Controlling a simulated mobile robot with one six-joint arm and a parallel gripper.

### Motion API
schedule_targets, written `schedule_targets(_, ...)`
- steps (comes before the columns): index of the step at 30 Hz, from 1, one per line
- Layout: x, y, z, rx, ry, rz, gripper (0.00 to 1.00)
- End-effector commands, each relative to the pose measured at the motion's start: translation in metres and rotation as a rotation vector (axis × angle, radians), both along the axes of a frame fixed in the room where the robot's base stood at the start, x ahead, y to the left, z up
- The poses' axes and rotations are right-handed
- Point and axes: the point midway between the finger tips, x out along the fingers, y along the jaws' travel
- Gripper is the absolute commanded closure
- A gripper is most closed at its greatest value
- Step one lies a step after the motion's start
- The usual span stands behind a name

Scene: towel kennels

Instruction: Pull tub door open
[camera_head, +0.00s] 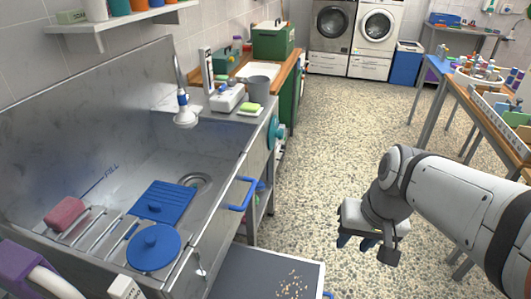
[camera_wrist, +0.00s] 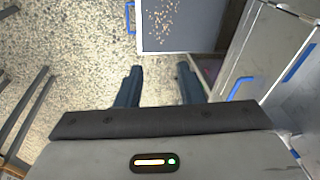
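The steel tub (camera_head: 130,125) stands at the left in the head view. Its front door panel (camera_head: 220,215) bears a blue bar handle (camera_head: 241,194) and looks shut. In the wrist view a blue handle (camera_wrist: 241,88) on a steel panel (camera_wrist: 255,60) shows at the right; I cannot tell if it is the same handle. My gripper (camera_head: 362,245) is to the right of the tub, apart from the door, over the floor. Its two dark blue fingers (camera_wrist: 158,72) are spread with nothing between them.
A grey tray (camera_head: 260,262) with scattered bits and a blue handle (camera_wrist: 130,18) juts out below the tub door. Blue lids (camera_head: 153,247) and a pink sponge (camera_head: 65,213) lie in the tub. A table (camera_head: 490,120) stands at the right. The speckled floor (camera_head: 330,130) between is clear.

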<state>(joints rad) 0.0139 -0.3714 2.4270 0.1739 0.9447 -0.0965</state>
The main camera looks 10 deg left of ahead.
Motion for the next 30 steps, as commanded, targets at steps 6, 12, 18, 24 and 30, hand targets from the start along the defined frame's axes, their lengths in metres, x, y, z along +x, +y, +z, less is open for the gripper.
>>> schedule_targets(6,0.068,0.075,-0.077,0.362,0.134,0.028,0.66)
schedule_targets(12,0.149,0.139,-0.127,0.729,0.164,0.037,0.66)
schedule_targets(18,0.227,0.178,-0.168,1.038,0.111,0.017,0.66)
schedule_targets(24,0.271,0.191,-0.186,1.198,0.046,-0.009,0.66)
schedule_targets(30,0.281,0.206,-0.19,1.231,0.03,-0.013,0.66)
